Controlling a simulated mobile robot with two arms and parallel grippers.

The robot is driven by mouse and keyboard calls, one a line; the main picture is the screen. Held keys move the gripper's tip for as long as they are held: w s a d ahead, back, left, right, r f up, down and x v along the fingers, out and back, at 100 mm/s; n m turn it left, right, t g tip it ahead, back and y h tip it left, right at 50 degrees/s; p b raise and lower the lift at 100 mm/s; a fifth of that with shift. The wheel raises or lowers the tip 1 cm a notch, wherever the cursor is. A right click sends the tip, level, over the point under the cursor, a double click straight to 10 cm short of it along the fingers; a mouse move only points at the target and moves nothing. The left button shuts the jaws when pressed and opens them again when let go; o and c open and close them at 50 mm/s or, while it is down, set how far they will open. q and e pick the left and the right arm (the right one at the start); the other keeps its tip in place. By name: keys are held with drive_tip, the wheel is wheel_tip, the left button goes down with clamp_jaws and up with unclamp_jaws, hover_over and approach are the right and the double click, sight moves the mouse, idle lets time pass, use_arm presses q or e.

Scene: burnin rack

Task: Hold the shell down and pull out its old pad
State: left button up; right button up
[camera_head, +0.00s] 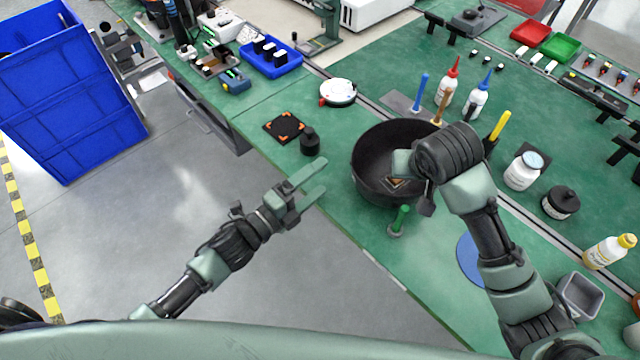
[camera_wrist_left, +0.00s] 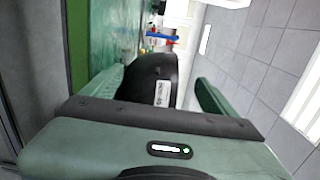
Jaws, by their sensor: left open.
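No part is plainly marked as the shell. A wide round black bowl-like body (camera_head: 368,150) stands near the table's front edge. A small dark piece with orange edges (camera_head: 397,183) shows inside it, partly hidden by my right gripper (camera_head: 403,164). That gripper reaches down into the bowl; its fingertips are hidden. My left gripper (camera_head: 316,179) is open and empty beside the table edge, left of the bowl and apart from it. In the left wrist view a black body with a white label (camera_wrist_left: 163,93) shows between the open fingers, farther off.
A black square mat with orange corners (camera_head: 284,127) lies left of the bowl, with a small black bottle (camera_head: 310,142) beside it. A green-handled tool (camera_head: 400,220) stands in front of the bowl. Bottles (camera_head: 475,100) stand behind. A blue bin (camera_head: 70,95) is far left.

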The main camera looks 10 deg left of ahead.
use_arm(q)
drive_tip(key=shift+s+d+h, duration=0.3)
drive_tip(key=shift+s+d, duration=0.1)
drive_tip(key=shift+d, duration=0.1)
drive_tip(key=shift+w+d+r, duration=0.1)
drive_tip(key=shift+d, duration=0.2)
drive_tip(key=x, duration=0.7)
drive_tip(key=shift+w+d, duration=0.1)
clamp_jaws()
idle(0.5)
